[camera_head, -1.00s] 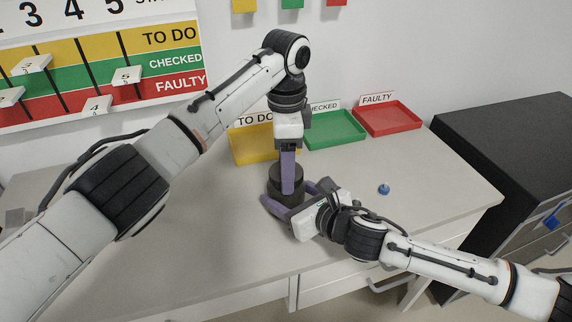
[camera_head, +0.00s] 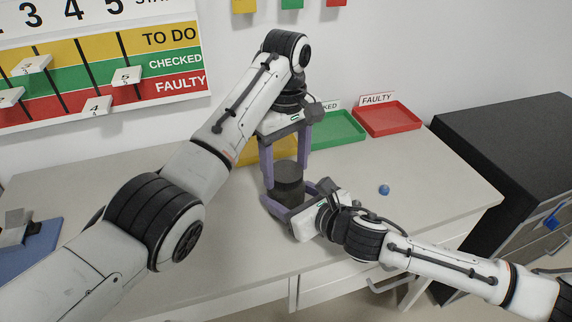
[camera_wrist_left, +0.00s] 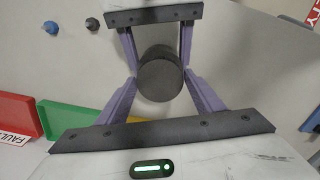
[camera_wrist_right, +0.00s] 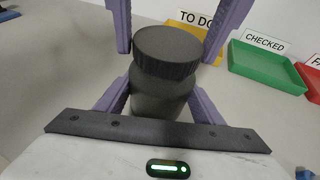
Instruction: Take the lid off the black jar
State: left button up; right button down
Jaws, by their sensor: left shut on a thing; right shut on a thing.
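The black jar (camera_head: 287,196) stands upright on the table with its ribbed round lid (camera_head: 288,171) on top. In the right wrist view the lid (camera_wrist_right: 168,50) sits level on the jar's neck, and the jar body (camera_wrist_right: 160,95) shows below. My left gripper (camera_head: 286,172) points down from above, its purple fingers shut on opposite sides of the lid. The left wrist view shows the lid's flat top (camera_wrist_left: 160,78) between them. My right gripper (camera_head: 288,193) comes in low from the right, shut around the jar body. The jar's far side is hidden.
A yellow tray (camera_head: 250,152), a green tray (camera_head: 335,130) and a red tray (camera_head: 388,119) stand along the back wall. A small blue knob (camera_head: 384,190) lies to the right. A blue mat (camera_head: 30,245) shows at left.

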pick_arm(q)
jog(key=o, duration=1.2)
jog(key=shift+c, duration=0.2)
jog(key=shift+r, duration=0.1)
